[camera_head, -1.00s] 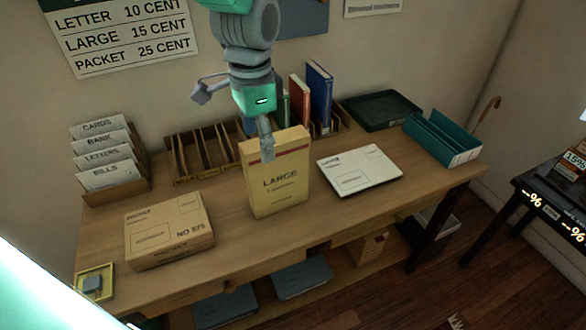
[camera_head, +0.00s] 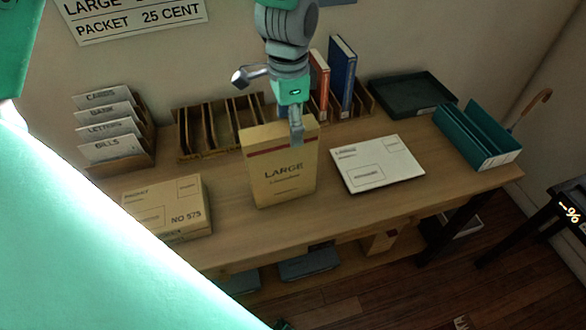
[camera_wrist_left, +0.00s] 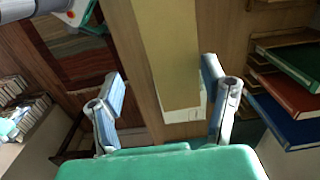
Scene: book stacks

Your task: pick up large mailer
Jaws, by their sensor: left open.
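The large mailer (camera_head: 282,170) is a tan, upright packet marked LARGE with a dark red band near its top. It stands on the wooden table near the middle. My left gripper (camera_head: 268,104) is open above it. One finger is out to the left, and the other overlaps the mailer's upper right in the head view. In the left wrist view the mailer (camera_wrist_left: 172,50) shows as a tan block between the two spread fingers (camera_wrist_left: 162,72). I cannot tell whether a finger touches it. My right gripper is not in view.
A flat packet (camera_head: 163,203) lies left of the mailer and a white envelope (camera_head: 377,163) right. Behind are a wooden divider rack (camera_head: 196,138), upright books (camera_head: 341,75) and a dark tray (camera_head: 412,95). A teal holder (camera_head: 478,137) stands at the right end. A letter sorter (camera_head: 118,150) stands at left.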

